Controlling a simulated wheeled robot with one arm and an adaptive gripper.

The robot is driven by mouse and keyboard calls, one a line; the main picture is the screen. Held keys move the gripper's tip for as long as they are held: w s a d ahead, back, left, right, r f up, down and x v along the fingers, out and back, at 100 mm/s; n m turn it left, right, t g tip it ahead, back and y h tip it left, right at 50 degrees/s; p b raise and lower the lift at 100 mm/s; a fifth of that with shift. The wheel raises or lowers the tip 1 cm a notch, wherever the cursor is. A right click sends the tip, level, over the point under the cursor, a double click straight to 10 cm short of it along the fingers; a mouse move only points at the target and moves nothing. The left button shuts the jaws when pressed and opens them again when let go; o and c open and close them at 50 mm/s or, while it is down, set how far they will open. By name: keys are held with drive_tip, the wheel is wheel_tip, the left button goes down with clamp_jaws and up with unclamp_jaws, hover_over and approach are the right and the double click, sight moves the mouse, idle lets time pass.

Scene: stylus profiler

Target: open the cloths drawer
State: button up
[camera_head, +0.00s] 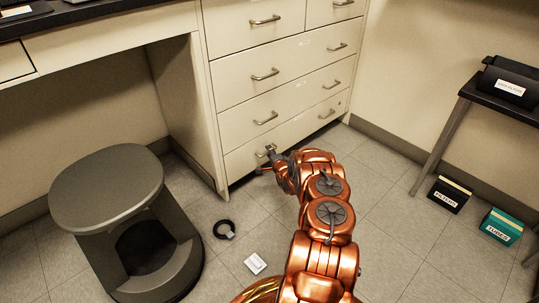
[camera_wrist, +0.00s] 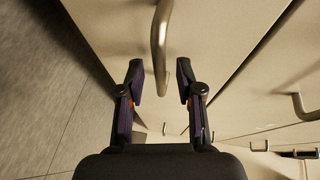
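A cream cabinet of several drawers stands under the counter, and the label naming the cloths drawer is too small to read. My gripper (camera_head: 270,154) is low at the left end of the bottom drawer (camera_head: 303,136), and my arm covers part of the view. In the wrist view, a metal bar handle (camera_wrist: 158,40) on a drawer front (camera_wrist: 215,40) reaches down between the two fingertips of my gripper (camera_wrist: 160,80). The fingers are apart, with a gap on each side of the bar. The drawers look closed.
A grey step stool (camera_head: 108,190) stands at left. A black ring (camera_head: 224,229) and a small white item (camera_head: 255,263) lie on the floor. FILTERS (camera_head: 449,194) and TUBES (camera_head: 501,227) boxes sit at right beside a dark table (camera_head: 497,95).

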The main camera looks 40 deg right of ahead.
drive_tip(key=shift+w+d, duration=0.2)
drive_tip(key=shift+w, duration=0.2)
clamp_jaws()
drive_tip(key=shift+f, duration=0.1)
idle(0.4)
